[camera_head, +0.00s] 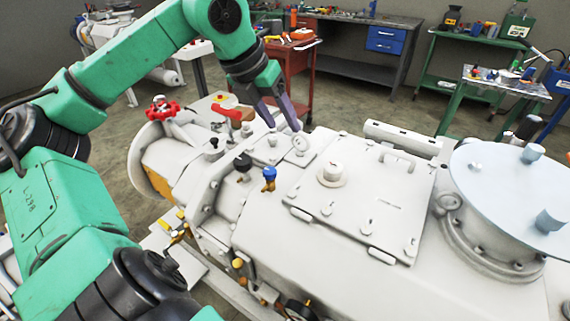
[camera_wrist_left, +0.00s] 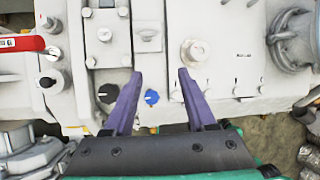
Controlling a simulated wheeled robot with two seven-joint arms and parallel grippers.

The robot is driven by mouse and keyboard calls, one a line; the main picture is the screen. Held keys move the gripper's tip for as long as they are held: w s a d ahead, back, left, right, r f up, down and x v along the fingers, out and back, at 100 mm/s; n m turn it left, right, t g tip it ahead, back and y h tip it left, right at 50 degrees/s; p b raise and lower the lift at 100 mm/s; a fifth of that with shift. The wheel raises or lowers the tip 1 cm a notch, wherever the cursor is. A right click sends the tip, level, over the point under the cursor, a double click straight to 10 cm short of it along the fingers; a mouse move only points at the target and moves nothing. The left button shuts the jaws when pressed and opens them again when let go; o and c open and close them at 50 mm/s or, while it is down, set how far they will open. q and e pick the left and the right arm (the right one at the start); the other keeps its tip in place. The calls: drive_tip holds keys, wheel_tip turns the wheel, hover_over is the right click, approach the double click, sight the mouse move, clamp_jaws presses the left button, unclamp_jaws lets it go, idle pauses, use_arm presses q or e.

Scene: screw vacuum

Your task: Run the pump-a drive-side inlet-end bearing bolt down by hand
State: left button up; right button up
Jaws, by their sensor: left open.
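The pale grey vacuum pump (camera_head: 330,240) fills the middle of the head view, and its top also shows in the wrist view (camera_wrist_left: 225,85). Several bolt heads sit on its covers; I cannot tell which is the bearing bolt named in the task. My left gripper (camera_head: 284,126) points down over the pump top, its purple fingers apart and nothing between them. One fingertip is close to a round pale fitting (camera_head: 300,143); contact cannot be told. In the wrist view the gripper (camera_wrist_left: 160,73) is open above the pump surface. My right gripper is not in view.
A black knob (camera_head: 243,162), a blue knob (camera_head: 269,174), a red handwheel (camera_head: 163,108) and a red lever (camera_head: 227,112) stand up from the pump. A raised cap (camera_head: 332,174) is on the flat cover. A red cart (camera_head: 300,70) and workbenches stand behind.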

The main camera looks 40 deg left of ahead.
sight(273, 157)
use_arm(q)
drive_tip(key=s+a+n+y, duration=0.1)
drive_tip(key=s+a+y, duration=0.1)
drive_tip(key=a+y, duration=0.15)
drive_tip(key=shift+g+h, duration=0.5)
drive_tip(key=shift+h, duration=0.05)
drive_tip(key=x, duration=1.3)
drive_tip(key=shift+a+f, duration=0.1)
drive_tip(key=shift+a, duration=0.25)
clamp_jaws()
